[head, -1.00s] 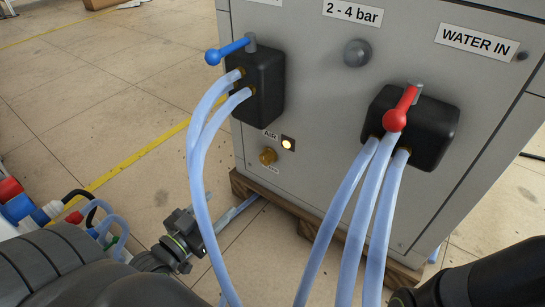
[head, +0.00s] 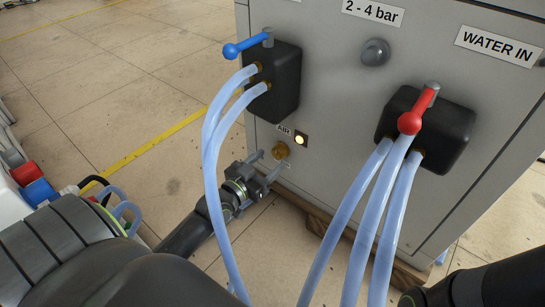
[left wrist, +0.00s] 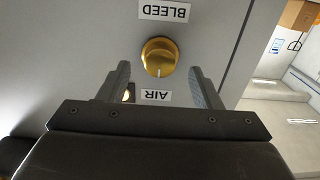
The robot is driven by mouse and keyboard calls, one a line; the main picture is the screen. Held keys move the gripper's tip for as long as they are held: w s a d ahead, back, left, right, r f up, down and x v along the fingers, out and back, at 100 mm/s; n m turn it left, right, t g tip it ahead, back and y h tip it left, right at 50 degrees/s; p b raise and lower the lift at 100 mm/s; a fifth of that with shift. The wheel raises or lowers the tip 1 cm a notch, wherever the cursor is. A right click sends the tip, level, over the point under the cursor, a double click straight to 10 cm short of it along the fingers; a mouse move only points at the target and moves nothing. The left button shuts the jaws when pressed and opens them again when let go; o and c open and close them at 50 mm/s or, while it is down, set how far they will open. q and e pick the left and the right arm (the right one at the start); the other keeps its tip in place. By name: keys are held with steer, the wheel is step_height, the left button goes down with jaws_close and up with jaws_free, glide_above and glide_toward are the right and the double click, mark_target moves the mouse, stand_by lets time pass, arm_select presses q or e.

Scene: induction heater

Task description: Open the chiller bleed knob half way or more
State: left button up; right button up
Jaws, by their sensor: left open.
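The bleed knob (head: 281,150) is a small round brass knob low on the grey cabinet front, below the AIR label. In the left wrist view the knob (left wrist: 159,57) shows upside down between the BLEED and AIR labels. Its white mark points toward the AIR label. My left gripper (head: 268,163) is open, its fingers pointing at the panel just in front of the knob. In the left wrist view the fingers of the left gripper (left wrist: 159,71) stand on both sides of the knob, with gaps. Contact is not visible. My right gripper is not in view.
A lit round lamp (head: 300,139) is beside the knob. Pale blue hoses (head: 213,140) hang from the black block with the blue lever (head: 246,47) and pass in front of my left arm. More hoses (head: 347,215) hang under the red lever (head: 417,108). A wooden pallet (head: 318,222) supports the cabinet.

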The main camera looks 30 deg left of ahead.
mark_target(279, 152)
arm_select(q)
steer(key=shift+w+d, duration=0.1)
steer(key=shift+w, duration=1.15)
steer(key=shift+c, duration=0.3)
steer(key=c, duration=0.9)
